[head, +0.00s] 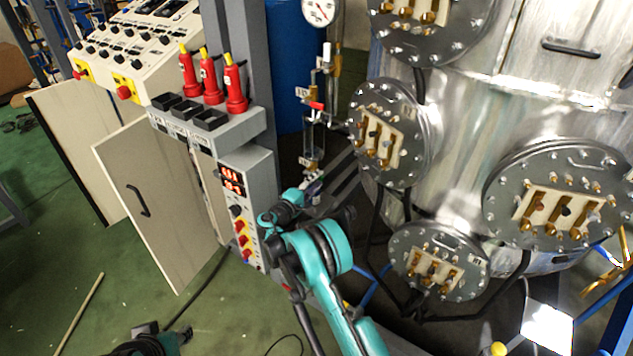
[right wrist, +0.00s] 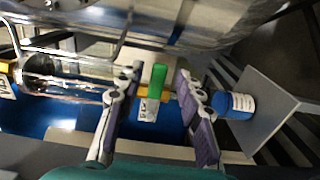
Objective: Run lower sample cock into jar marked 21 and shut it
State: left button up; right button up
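In the right wrist view a small green handle (right wrist: 158,80), seemingly the lower sample cock's, stands between the two fingers of my right gripper (right wrist: 157,92). The fingers are apart, with a gap on each side of the handle. A small jar (right wrist: 236,105) with blue on it and a white label stands on a grey plate (right wrist: 270,112), just right of the right finger; I cannot read its number. In the head view my right gripper (head: 313,187) is at the foot of the glass sampling line (head: 313,150), and hides the jar and cock.
A red-handled cock (head: 316,105) sits higher on the line. The steel vessel (head: 460,110) with bolted flanges is close on the right. A control box (head: 247,205) and grey post (head: 238,50) stand left. A clear glass tube (right wrist: 70,88) runs left of my fingers.

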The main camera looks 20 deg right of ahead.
jog(key=v, duration=1.1)
jog(key=shift+s+a, duration=0.2)
jog(key=s+d+r+m+g+y, duration=0.25)
jog(key=s+d+r, duration=0.2)
jog(key=s, duration=0.25)
jog(key=s+d+r+m+g+y, duration=0.1)
jog(key=s+d+r+y, duration=0.25)
jog(key=s+r, duration=0.35)
jog(key=s+a+f+m+y, duration=0.1)
jog(key=s+a+m+y, duration=0.1)
jog(key=s, duration=1)
jog(key=s+a+f+m+y, duration=0.2)
jog(key=s+a+y, duration=0.3)
jog(key=s, duration=0.7)
jog(key=shift+f+y, duration=0.15)
jog(key=shift+y, duration=0.45)
